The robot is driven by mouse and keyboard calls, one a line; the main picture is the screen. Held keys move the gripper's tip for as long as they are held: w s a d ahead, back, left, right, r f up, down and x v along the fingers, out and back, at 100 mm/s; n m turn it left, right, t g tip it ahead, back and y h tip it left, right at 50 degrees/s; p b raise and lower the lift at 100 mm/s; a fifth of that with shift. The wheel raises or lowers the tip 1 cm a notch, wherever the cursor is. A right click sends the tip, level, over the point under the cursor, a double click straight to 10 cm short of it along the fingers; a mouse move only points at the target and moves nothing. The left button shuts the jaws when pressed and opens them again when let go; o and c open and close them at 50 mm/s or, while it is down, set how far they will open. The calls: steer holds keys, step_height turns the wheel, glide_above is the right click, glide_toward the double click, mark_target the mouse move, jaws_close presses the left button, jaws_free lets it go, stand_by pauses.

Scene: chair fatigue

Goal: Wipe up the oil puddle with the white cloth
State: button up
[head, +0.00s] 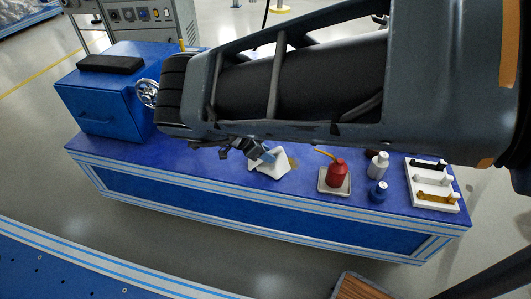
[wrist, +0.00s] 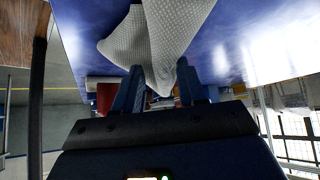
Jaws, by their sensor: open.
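The white cloth (head: 271,165) lies crumpled on the blue bench top in the head view. In the wrist view the textured cloth (wrist: 165,40) fills the upper middle, and its lower tip shows between the two fingers. My gripper (head: 266,156) is at the cloth's upper left part, with its fingers apart; it also shows in the wrist view (wrist: 159,85). I cannot tell whether the fingers touch the cloth. A small brownish patch, apparently the oil puddle (head: 293,162), shows at the cloth's right edge. The cloth may hide part of it.
A red oil can (head: 336,173) on a small tray stands right of the cloth. Farther right are a white bottle (head: 377,165), a blue bottle (head: 378,192) and a white rack (head: 433,199). A blue box (head: 100,105) is at left. The bench front left of the cloth is clear.

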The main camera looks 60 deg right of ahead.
steer(key=c, duration=0.7)
